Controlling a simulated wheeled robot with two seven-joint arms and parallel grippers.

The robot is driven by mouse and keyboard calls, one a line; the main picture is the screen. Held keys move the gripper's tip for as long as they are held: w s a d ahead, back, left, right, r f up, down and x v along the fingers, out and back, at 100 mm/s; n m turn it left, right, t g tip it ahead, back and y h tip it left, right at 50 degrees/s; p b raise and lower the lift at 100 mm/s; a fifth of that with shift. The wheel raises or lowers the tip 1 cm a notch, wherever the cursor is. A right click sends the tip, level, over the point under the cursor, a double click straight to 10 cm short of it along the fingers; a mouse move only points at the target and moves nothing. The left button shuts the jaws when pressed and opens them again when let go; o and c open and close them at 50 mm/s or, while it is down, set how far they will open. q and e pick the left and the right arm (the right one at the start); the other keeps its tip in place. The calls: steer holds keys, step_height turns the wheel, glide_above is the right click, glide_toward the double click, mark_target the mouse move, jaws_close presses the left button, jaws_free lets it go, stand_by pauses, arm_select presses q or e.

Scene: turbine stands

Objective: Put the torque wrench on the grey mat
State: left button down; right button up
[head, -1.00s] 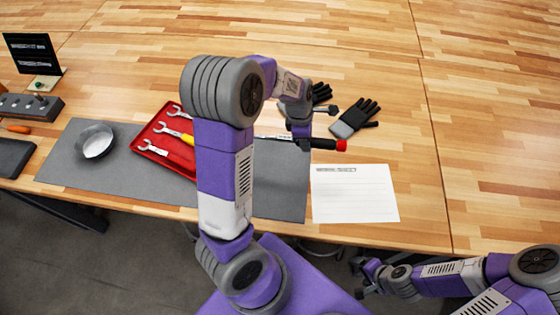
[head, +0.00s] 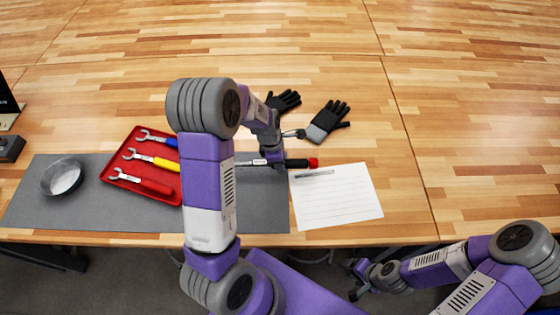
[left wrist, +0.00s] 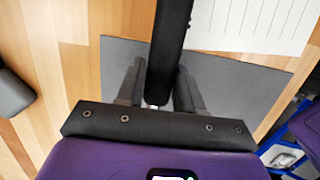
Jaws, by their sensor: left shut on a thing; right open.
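The torque wrench has a black handle (head: 298,163) with a red end and a silver shaft. My left gripper (head: 274,164) is shut on it; in the left wrist view the black handle (left wrist: 171,45) runs up from between the two fingers (left wrist: 158,92). The wrench lies across the upper right corner of the grey mat (head: 262,205), its red end past the mat's right edge. I cannot tell whether it touches the mat. My upper arm hides part of the mat. My right gripper (head: 353,280) is open and empty, off the table's front edge.
A red tray (head: 111,179) with several wrenches and a metal bowl (head: 62,177) stand on the mat. A lined paper sheet (head: 340,204) lies right of the mat. Black-grey gloves (head: 326,124) lie behind the wrench. The mat's lower right part is bare.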

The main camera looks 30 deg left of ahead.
arm_select(q)
steer(key=shift+f, duration=0.55)
steer(key=c, duration=0.7)
jaws_free()
steer(key=shift+r, duration=0.35)
steer(key=p+v, duration=0.2)
steer(key=v, duration=1)
steer(key=shift+r, duration=0.25)
